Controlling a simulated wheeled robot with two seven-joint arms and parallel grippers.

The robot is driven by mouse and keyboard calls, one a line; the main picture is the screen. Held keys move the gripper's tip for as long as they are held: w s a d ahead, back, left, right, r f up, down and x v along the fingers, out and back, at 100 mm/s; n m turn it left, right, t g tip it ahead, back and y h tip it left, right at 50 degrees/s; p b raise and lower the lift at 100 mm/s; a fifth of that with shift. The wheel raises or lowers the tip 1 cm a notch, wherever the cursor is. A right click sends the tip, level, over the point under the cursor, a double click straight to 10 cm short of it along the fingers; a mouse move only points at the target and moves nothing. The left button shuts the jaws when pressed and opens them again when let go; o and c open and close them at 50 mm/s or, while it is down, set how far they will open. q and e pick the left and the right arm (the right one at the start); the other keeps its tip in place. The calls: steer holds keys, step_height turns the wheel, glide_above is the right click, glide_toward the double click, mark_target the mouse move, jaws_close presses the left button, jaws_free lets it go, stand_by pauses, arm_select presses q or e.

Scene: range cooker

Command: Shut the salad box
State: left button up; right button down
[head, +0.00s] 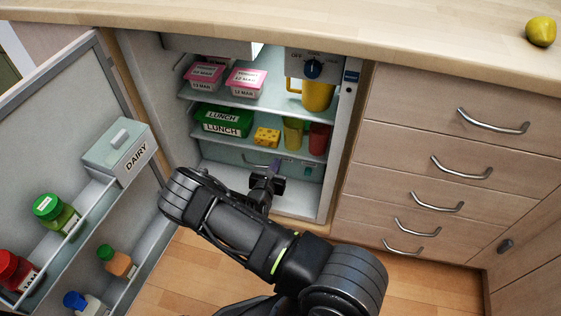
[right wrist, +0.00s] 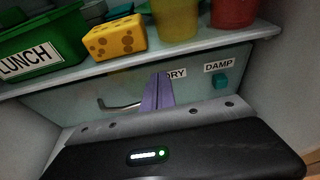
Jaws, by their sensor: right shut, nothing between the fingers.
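The salad box (head: 309,171) is the pale, translucent drawer at the bottom of the open fridge. In the right wrist view its front (right wrist: 70,98) lies just under the lowest shelf, with a curved metal handle (right wrist: 118,104) and a teal slider (right wrist: 221,81) by the label DAMP. I cannot tell whether a small gap is left behind the front. My right gripper (head: 275,164) is shut and empty, its purple fingers (right wrist: 158,92) pointing at the drawer front right of the handle, partly covering a second label. Whether they touch it is unclear. My left gripper is out of view.
The fridge door (head: 50,135) stands open at the left, with a DAIRY box (head: 117,150) and bottles. Above the drawer, the shelf holds a green lunch box (head: 222,120), cheese (head: 267,137) and cups. Closed cabinet drawers (head: 440,140) stand at the right.

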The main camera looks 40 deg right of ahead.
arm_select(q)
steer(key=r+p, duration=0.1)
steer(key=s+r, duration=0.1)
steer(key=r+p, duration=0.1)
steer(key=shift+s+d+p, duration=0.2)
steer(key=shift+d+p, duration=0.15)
arm_select(e)
steer(key=v, duration=1.1)
steer(key=shift+f, duration=0.1)
